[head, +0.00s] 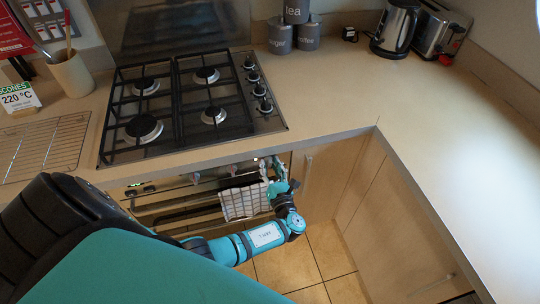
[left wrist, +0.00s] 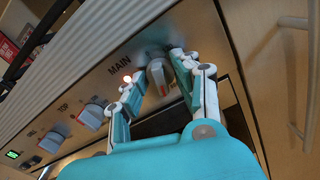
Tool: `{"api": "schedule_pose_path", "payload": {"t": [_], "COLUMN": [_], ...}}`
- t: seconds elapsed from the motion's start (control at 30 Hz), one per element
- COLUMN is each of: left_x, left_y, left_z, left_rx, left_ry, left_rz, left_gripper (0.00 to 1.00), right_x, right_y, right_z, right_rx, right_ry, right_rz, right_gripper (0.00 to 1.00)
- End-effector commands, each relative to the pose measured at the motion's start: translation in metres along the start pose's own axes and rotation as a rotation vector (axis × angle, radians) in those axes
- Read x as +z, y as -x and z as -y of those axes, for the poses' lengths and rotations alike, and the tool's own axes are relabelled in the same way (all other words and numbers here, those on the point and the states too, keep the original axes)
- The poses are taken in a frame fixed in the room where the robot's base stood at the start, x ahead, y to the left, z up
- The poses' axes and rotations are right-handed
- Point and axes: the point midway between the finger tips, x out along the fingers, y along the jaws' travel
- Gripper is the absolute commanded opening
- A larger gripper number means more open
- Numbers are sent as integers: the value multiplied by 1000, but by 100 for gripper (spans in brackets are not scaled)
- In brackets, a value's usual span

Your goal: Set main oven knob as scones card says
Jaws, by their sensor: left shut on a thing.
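The scones card (head: 18,96) stands at the far left of the worktop in the head view and reads 220 °C. The main oven knob (left wrist: 158,73) is silver-grey with a red mark, under the word MAIN on the oven panel in the left wrist view. My left gripper (left wrist: 157,82) is shut on this knob, one finger on each side. In the head view my left gripper (head: 280,178) is at the right end of the oven panel, and its hold is too small to make out. The knob's scale is mostly hidden by the fingers.
Other oven knobs (left wrist: 92,115) lie left along the panel, with a lit lamp (left wrist: 127,78) and a green display (left wrist: 12,154). A checked towel (head: 243,202) hangs on the oven door beside my gripper. Cupboard doors (head: 330,175) stand close on the right. The hob (head: 190,100) is above.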

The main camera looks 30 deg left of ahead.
Motion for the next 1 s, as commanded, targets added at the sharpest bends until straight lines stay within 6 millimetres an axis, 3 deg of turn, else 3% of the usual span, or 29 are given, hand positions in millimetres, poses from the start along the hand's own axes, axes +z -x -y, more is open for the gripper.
{"api": "schedule_pose_path", "payload": {"t": [0.63,0.67,0.7,0.83,1.0], "left_x": [-1,-2,-2,-1,-1], "left_y": [1,1,1,1,0], "left_z": [1,1,1,1,0], "left_rx": [-3,-3,-3,-2,-1], "left_ry": [-48,-48,-48,-48,-47], "left_rz": [-3,-4,-3,-3,-2], "left_gripper": [0,35,40,55,55], "right_x": [0,0,0,0,0], "right_y": [3,3,3,3,3], "right_z": [-1,-1,-2,-2,-2], "right_rx": [1,2,2,2,2], "right_ry": [0,0,0,1,1], "right_rz": [0,0,0,1,1], "right_gripper": [40,40,40,40,40]}}
